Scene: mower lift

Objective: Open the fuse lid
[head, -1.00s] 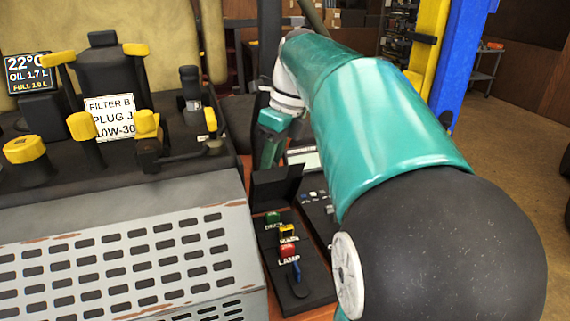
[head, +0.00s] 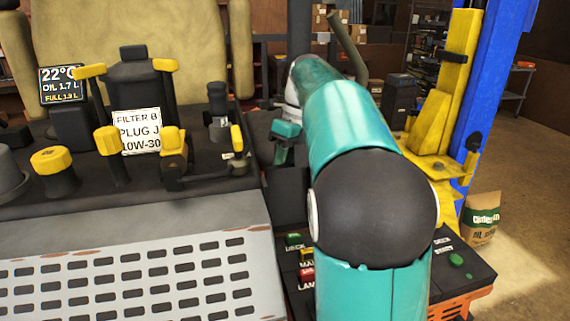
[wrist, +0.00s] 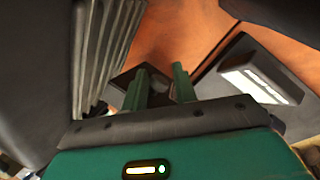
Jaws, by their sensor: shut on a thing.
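The fuse lid (head: 288,190) is a dark panel standing raised behind the fuses in the head view. The green deck fuse (head: 294,240), yellow main fuse (head: 307,257) and red lamp fuse (head: 307,275) show uncovered in front of it; my arm covers part of the box. My gripper (head: 283,155) is just above the lid's top edge, pointing down. In the wrist view my gripper's green fingers (wrist: 160,88) sit a little apart over a dark panel. The gripper is shut on the lid, though the exact contact is hard to see.
The perforated grey cover (head: 150,265) and engine deck with yellow-capped parts (head: 107,140) lie left. A panel with a green button (head: 456,260) is right of my arm. A yellow lift post (head: 437,110) and paper sack (head: 481,218) stand farther right, beside open floor.

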